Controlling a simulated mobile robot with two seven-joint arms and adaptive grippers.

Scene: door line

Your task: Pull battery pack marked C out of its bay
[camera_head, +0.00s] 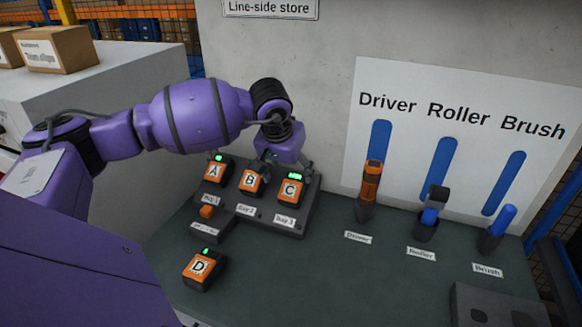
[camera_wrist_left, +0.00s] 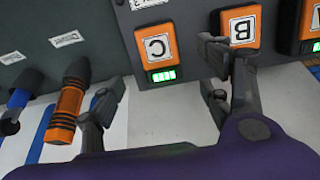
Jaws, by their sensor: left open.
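Battery pack C (camera_head: 291,188) is orange and black with a white C label and a lit green display. It sits in the right-hand bay of the dark charging rack (camera_head: 263,214), above the Bay 3 tag. My left gripper (camera_head: 287,163) is open and empty, just behind packs B and C. In the left wrist view pack C (camera_wrist_left: 157,46) shows between the spread fingers (camera_wrist_left: 162,72). One finger overlaps the edge of pack B (camera_wrist_left: 241,28); whether they touch I cannot tell. My right gripper is out of view.
Packs A (camera_head: 214,172) and B (camera_head: 251,183) sit in the other bays. Pack D (camera_head: 201,268) stands on the green bench (camera_head: 330,275). Driver (camera_head: 370,185), roller (camera_head: 432,210) and brush (camera_head: 500,222) stand in holders to the right. A wall rises behind the rack.

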